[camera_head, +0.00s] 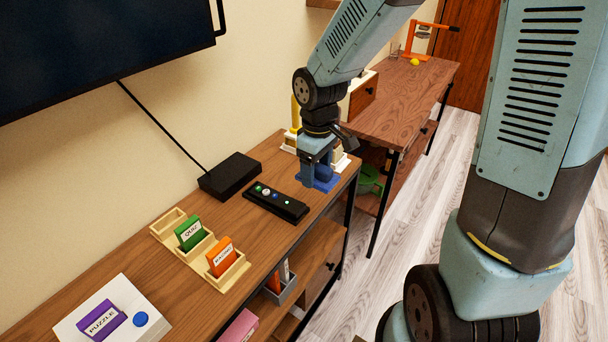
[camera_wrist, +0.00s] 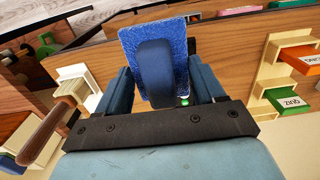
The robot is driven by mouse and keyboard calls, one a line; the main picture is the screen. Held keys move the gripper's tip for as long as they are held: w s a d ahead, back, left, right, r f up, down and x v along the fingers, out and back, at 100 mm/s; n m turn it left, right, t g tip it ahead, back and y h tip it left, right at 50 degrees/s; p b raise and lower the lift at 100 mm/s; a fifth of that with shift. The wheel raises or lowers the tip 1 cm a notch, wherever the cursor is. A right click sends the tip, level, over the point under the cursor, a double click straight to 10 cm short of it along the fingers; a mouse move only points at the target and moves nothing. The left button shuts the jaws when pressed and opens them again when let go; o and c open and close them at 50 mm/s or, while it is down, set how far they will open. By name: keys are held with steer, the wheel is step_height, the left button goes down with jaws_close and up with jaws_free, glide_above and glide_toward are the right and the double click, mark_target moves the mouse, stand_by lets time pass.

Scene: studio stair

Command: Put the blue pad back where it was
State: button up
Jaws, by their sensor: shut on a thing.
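The blue pad (camera_head: 328,184) is a flat textured rectangle with a rounded grip on top. It is low over the right end of the wooden console (camera_head: 150,255), beside the black remote; I cannot tell if it touches the wood. My gripper (camera_head: 318,165) points down and is shut on the pad's grip. In the wrist view the pad (camera_wrist: 128,40) shows between the two fingers of my gripper (camera_wrist: 160,82). The gripper hides part of the pad in the head view.
A black remote (camera_head: 275,202) and black box (camera_head: 231,176) lie left of the pad. A cream tray (camera_head: 238,268) holds green and orange boxes. A cream holder (camera_wrist: 75,72) stands close to the gripper. A second wooden desk (camera_head: 400,95) is behind.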

steer(key=w+f, duration=0.2)
steer(key=w, duration=0.1)
steer(key=w+a+f, duration=0.1)
steer(key=w+f, duration=0.2)
steer(key=w, duration=0.1)
steer(key=w+a+f, duration=0.1)
steer(key=w+f, duration=0.2)
steer(key=shift+w, duration=0.4)
steer(key=shift+w+a+f, duration=0.1)
steer(key=shift+w+f, duration=0.6)
steer(key=shift+f, duration=1.55)
steer(key=o, duration=0.9)
steer(key=shift+f, duration=0.1)
steer(key=shift+o, duration=0.2)
